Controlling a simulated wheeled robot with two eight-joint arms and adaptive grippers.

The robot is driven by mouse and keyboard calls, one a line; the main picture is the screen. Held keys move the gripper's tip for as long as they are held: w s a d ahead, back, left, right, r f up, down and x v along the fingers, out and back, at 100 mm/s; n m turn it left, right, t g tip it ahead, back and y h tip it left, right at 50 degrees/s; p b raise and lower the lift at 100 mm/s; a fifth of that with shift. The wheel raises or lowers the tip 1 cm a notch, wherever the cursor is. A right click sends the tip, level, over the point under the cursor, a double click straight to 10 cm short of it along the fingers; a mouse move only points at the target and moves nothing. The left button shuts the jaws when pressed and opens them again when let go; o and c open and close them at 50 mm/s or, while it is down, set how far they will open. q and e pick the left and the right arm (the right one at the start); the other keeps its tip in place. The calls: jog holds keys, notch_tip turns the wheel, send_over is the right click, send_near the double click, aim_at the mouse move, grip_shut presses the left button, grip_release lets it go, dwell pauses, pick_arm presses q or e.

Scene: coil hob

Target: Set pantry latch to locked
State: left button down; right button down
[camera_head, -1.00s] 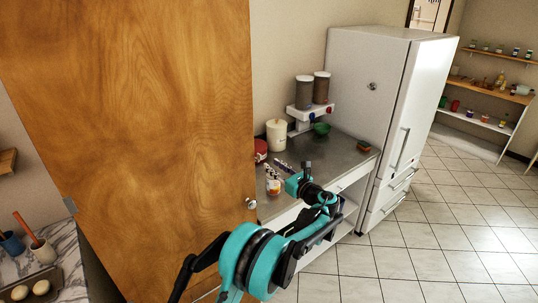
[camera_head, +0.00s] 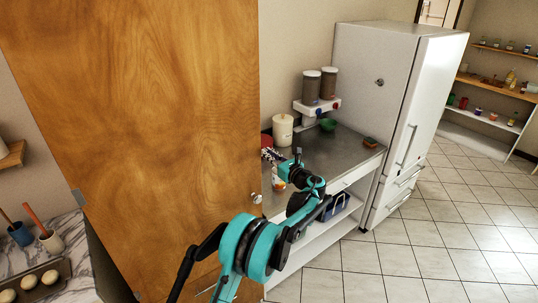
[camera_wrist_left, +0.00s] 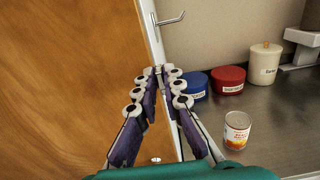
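The tall wooden door (camera_head: 150,130) fills the left half of the head view. A small silver knob (camera_head: 256,198), possibly the latch, sits by its right edge; a small metal fitting also shows low in the left wrist view (camera_wrist_left: 156,160). A metal hook-like handle (camera_wrist_left: 171,19) stands out beyond the door edge at the top of that view. My left gripper (camera_head: 268,154) is right of the door edge, above the counter. In the left wrist view its fingertips (camera_wrist_left: 160,70) are close together in front of the door edge, with nothing visible between them. My right gripper is out of view.
The counter (camera_head: 335,152) behind the gripper holds a can (camera_wrist_left: 237,131), a red tub (camera_wrist_left: 229,80), a blue tub (camera_wrist_left: 194,85) and a cream canister (camera_head: 283,130). A white fridge (camera_head: 385,90) stands to the right. Tiled floor (camera_head: 440,230) is open at the lower right.

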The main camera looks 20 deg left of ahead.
aim_at(258, 157)
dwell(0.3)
pick_arm(q)
jog(key=n+b, duration=0.1)
jog(key=n, duration=0.2)
jog(key=s+a+n+b, duration=0.1)
jog(key=n+b, duration=0.1)
jog(key=n, duration=0.1)
jog(key=f+n+b, duration=0.1)
jog(key=n+b, duration=0.1)
jog(key=n, duration=0.2)
jog(key=shift+s+a, duration=0.15)
jog(key=shift+s, duration=0.1)
jog(key=n, duration=0.2)
jog(key=f+n+b, duration=0.1)
jog(key=n, duration=0.1)
jog(key=shift+s+a+n+b, duration=0.1)
jog(key=shift+s+n+b, duration=0.1)
jog(key=shift+n+b, duration=0.1)
jog(key=shift+f+n+b, duration=0.15)
jog(key=shift+n+b, duration=0.05)
jog(key=shift+n, duration=0.6)
jog(key=shift+f+n+b, duration=0.15)
jog(key=shift+n+b, duration=0.05)
jog(key=shift+n, duration=0.6)
jog(key=c, duration=1.6)
grip_release()
jog(key=shift+c, duration=0.2)
jog(key=shift+s, duration=0.1)
